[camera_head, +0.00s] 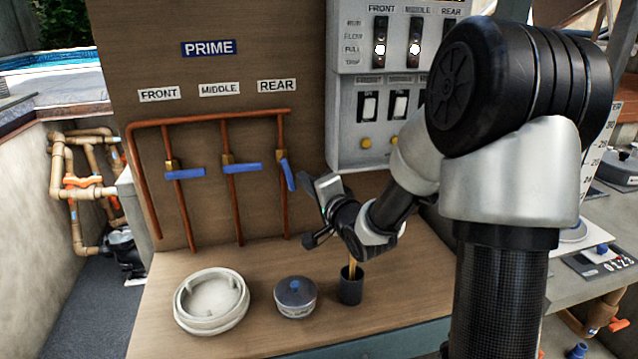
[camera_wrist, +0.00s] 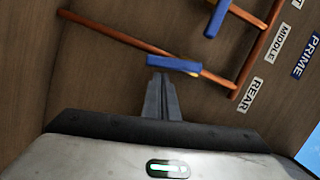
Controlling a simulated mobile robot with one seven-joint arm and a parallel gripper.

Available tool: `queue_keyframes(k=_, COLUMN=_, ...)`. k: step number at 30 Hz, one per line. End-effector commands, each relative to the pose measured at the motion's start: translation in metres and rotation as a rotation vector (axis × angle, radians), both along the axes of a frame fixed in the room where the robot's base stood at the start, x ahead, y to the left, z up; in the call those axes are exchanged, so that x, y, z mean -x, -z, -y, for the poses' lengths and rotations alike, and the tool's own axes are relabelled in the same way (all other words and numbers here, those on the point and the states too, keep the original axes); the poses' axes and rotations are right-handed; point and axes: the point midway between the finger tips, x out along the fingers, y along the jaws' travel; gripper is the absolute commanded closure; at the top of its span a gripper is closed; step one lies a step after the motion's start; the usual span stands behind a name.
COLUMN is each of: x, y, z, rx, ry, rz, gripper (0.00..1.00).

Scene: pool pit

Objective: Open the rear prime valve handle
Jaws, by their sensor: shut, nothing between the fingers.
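The rear prime valve handle (camera_head: 287,175) is a blue lever on the rightmost copper pipe of the brown panel, below the REAR label (camera_head: 278,86). It points downward, nearly in line with its pipe and slightly tilted. In the wrist view the blue rear handle (camera_wrist: 173,65) lies just beyond my gripper's fingertips (camera_wrist: 162,77). The fingers are together with nothing between them, close to the lever's edge; I cannot tell whether they touch it. In the head view my gripper (camera_head: 322,203) is right of the handle.
The middle handle (camera_head: 243,168) and front handle (camera_head: 185,174) lie across their pipes. A white switch box (camera_head: 375,125) is at right.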

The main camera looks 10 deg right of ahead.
Motion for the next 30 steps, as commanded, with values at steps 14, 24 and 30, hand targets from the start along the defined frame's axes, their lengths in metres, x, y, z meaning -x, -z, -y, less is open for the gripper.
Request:
queue_keyframes(k=14, x=0.0, y=0.008, z=-0.009, rx=-0.02, ry=0.0, rz=-0.002, gripper=1.0)
queue_keyframes(k=24, x=0.0, y=0.011, z=-0.016, rx=-0.195, ry=0.001, rz=0.001, gripper=1.0)
queue_keyframes(k=30, x=0.0, y=0.008, z=-0.016, rx=-0.193, ry=0.001, rz=0.001, gripper=1.0)
